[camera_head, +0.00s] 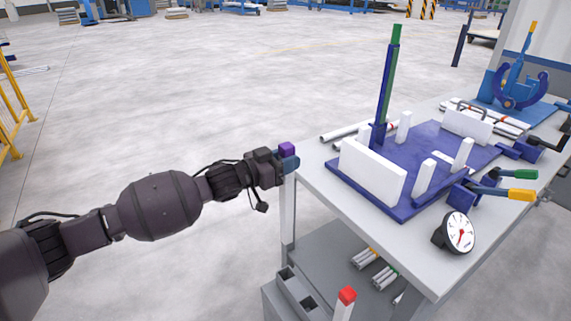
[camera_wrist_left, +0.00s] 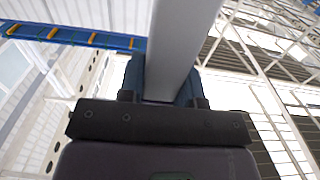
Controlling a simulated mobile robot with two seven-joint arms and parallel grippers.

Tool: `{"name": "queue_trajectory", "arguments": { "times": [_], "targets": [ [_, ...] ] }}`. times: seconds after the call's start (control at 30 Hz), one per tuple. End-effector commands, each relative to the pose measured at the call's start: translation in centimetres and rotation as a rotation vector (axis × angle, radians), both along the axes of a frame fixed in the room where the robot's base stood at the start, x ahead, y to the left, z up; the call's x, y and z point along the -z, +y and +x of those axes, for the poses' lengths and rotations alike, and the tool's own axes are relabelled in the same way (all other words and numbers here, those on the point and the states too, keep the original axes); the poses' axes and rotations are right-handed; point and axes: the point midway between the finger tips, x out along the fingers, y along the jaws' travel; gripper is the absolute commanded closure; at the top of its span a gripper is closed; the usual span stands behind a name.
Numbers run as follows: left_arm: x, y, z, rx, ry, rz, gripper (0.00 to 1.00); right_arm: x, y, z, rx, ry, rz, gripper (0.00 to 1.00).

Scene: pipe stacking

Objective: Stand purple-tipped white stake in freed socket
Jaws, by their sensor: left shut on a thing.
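The purple-tipped white stake (camera_head: 287,148) is upright in my left gripper (camera_head: 289,163), near the table's left corner. Its purple tip stands just above the fingers. In the left wrist view, a pale square bar (camera_wrist_left: 180,45) runs between the blue fingers (camera_wrist_left: 187,88). A white post shows below the gripper, but I cannot tell whether it is the stake's lower part or a table leg. A grey socket box (camera_head: 272,292) stands low down, with dark square openings. A red-tipped white stake (camera_head: 347,297) stands at its right. My right gripper is not in view.
The grey table (camera_head: 410,255) holds a blue board (camera_head: 420,150) with white blocks and tall green and blue bars. A round gauge (camera_head: 458,233) and coloured-handled clamps sit at its right. Tubes (camera_head: 372,265) lie on the lower shelf. Floor left of the table is clear.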

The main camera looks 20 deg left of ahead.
Motion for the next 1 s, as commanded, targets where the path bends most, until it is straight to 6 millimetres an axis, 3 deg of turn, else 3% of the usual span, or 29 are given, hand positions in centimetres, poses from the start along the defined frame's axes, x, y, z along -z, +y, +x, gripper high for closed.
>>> {"name": "queue_trajectory", "arguments": {
  "times": [0.03, 0.6, 1.0],
  "targets": [
    [-0.9, 0.0, 0.0, 0.000, -0.006, 0.000, 1.00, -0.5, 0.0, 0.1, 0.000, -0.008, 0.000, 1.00],
    [-4.4, 0.0, 0.0, 0.000, -0.005, 0.000, 1.00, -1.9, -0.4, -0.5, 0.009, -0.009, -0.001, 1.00],
    [-4.4, 0.0, 0.0, 0.001, -0.001, -0.001, 1.00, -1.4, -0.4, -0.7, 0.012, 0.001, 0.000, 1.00]
  ]
}}
